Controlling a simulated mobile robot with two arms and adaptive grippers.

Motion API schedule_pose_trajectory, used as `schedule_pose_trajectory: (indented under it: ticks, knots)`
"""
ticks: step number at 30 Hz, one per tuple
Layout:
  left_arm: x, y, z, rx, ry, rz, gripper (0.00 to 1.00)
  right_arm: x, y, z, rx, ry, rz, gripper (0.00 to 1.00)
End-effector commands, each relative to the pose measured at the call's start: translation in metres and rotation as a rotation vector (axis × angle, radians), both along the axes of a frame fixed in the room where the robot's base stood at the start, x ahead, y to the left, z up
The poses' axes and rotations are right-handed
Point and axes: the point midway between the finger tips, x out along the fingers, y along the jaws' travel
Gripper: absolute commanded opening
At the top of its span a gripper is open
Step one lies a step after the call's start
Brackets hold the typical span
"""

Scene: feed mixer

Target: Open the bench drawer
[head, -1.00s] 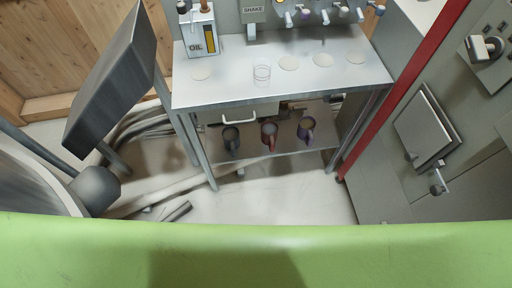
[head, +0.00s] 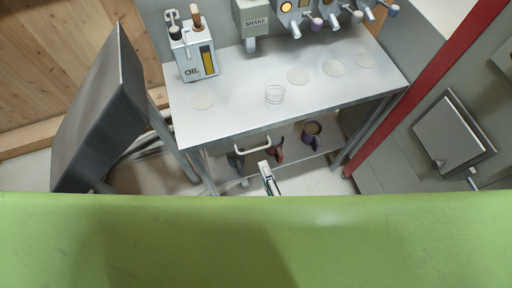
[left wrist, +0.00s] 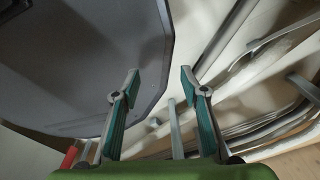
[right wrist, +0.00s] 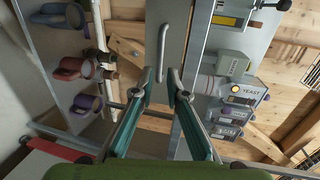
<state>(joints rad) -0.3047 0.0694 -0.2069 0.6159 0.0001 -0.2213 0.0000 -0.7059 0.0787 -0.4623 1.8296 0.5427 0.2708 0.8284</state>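The bench drawer (right wrist: 170,20) has a pale front with a bar handle (right wrist: 163,50) in the right wrist view. In the head view the handle (head: 253,146) shows under the front edge of the bench top (head: 235,118). My right gripper (right wrist: 159,76) is open and empty, with the handle beyond and between its fingertips. In the head view my right gripper (head: 265,165) is just below the handle, apparently apart from it. My left gripper (left wrist: 160,72) is open and empty, away from the bench; it is not in the head view.
Several mugs, one purple (head: 312,130), stand on the shelf under the bench. An oil dispenser (head: 196,52) and a shake dispenser (head: 252,20) are at the back. A dark panel (left wrist: 80,60) is close to my left gripper. A red post (head: 425,90) stands right of the bench.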

Motion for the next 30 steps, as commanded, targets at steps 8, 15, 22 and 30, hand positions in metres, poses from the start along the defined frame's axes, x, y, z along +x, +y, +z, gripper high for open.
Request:
schedule_pose_trajectory:
  ticks: [8,15,22,30]
  knots:
    - [0.006,0.011,0.005,0.012,-0.009,0.003,0.40,0.054,0.017,-0.011,-0.001,-0.003,-0.001,0.14]
    - [0.008,0.012,0.006,0.013,-0.013,0.005,0.40,0.075,0.024,-0.017,-0.003,-0.001,0.001,0.14]
    - [0.008,0.012,0.006,0.013,-0.013,0.005,0.40,0.078,0.025,-0.018,-0.003,0.001,0.001,0.14]
    - [0.008,0.011,0.006,0.012,-0.012,0.003,0.40,0.077,0.025,-0.018,-0.003,0.000,0.001,0.00]
